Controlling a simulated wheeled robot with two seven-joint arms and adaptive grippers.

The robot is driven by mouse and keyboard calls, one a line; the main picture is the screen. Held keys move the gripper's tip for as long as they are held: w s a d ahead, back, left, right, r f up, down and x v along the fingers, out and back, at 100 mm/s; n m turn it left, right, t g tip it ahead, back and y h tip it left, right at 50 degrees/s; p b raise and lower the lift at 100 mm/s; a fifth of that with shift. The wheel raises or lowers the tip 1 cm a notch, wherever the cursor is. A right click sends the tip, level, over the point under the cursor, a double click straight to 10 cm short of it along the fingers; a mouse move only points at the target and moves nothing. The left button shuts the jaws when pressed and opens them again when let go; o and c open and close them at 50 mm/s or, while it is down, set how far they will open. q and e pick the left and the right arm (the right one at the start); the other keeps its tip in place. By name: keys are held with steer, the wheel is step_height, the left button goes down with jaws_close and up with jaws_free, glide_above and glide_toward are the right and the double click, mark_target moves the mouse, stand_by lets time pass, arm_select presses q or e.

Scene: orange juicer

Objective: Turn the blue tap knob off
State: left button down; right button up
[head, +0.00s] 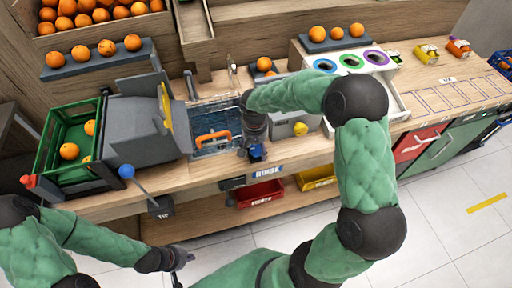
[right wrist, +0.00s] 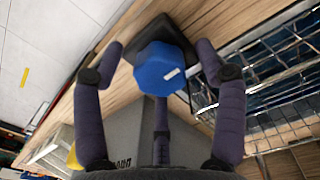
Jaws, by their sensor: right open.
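The blue tap knob (right wrist: 158,68) sits on a dark base at the wooden counter's front edge, with a small white mark on its face. In the head view the blue knob (head: 257,152) shows just below my right gripper (head: 254,135). In the right wrist view my right gripper (right wrist: 160,60) is open, with fingers on both sides of the knob and another below it. Gaps show between the side fingers and the knob; I cannot tell if the lower finger touches it. My left gripper (head: 178,260) is low at the front, away from the counter; its finger opening is unclear.
A grey juicer (head: 140,125) with a blue-ball lever (head: 126,171) stands further left. Red (head: 260,193) and yellow (head: 316,178) bins sit below.

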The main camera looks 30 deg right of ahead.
mark_target(255, 148)
steer(key=shift+r, duration=0.1)
step_height(255, 148, up, 12)
steer(key=shift+a, duration=0.2)
steer(key=shift+w, duration=0.1)
stand_by(0.6)
